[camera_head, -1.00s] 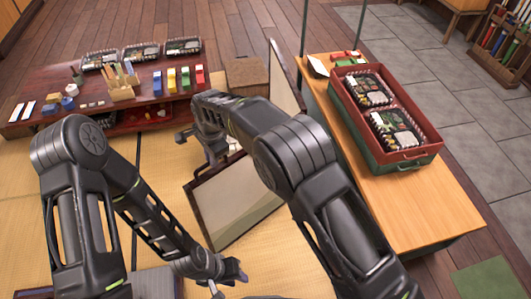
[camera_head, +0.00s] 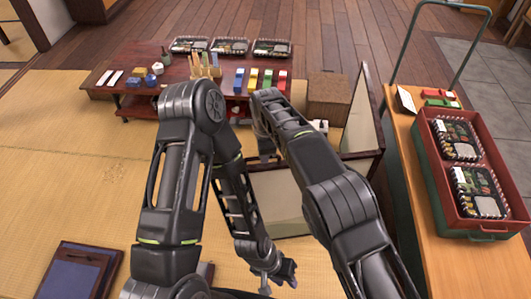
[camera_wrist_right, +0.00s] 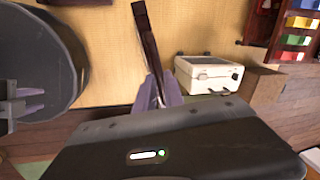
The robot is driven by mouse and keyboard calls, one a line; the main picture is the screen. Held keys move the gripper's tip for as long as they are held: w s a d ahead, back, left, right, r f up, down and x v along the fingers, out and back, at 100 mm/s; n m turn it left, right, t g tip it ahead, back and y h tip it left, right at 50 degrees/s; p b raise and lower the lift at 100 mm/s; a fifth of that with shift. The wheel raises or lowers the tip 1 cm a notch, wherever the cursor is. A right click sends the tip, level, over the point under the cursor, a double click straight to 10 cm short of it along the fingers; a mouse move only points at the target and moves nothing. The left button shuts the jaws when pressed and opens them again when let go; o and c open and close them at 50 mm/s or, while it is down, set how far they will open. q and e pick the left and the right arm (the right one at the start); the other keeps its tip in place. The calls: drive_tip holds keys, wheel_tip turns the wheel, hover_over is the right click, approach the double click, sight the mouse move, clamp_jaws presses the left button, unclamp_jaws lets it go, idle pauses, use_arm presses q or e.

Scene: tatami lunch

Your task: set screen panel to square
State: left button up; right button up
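The folding screen has dark frames and cream faces. Its far panel (camera_head: 362,122) stands upright right of the brown box, and its near panel (camera_head: 280,202) shows partly behind my right arm. My right gripper (camera_head: 266,150) is at the near panel's left end, its fingertips hidden in the head view. In the right wrist view, the fingers (camera_wrist_right: 160,98) close on both sides of a thin dark panel edge (camera_wrist_right: 149,42). My left gripper (camera_head: 286,274) is low in front of the screen, apparently empty; its finger gap is unclear.
A low red table (camera_head: 140,68) with lunch boxes and coloured blocks stands behind. A wooden bench (camera_head: 425,225) with a red crate (camera_head: 432,150) is at right. A brown box (camera_head: 328,95) and white appliance (camera_wrist_right: 208,74) are near the screen.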

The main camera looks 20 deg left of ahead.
drive_tip(key=o, duration=0.4)
drive_tip(key=shift+o, duration=0.2)
wheel_tip(320, 180, up, 8)
drive_tip(key=s, duration=0.1)
drive_tip(key=shift+d+f, duration=0.15)
drive_tip(key=shift+d, duration=0.3)
drive_tip(key=shift+s, duration=0.1)
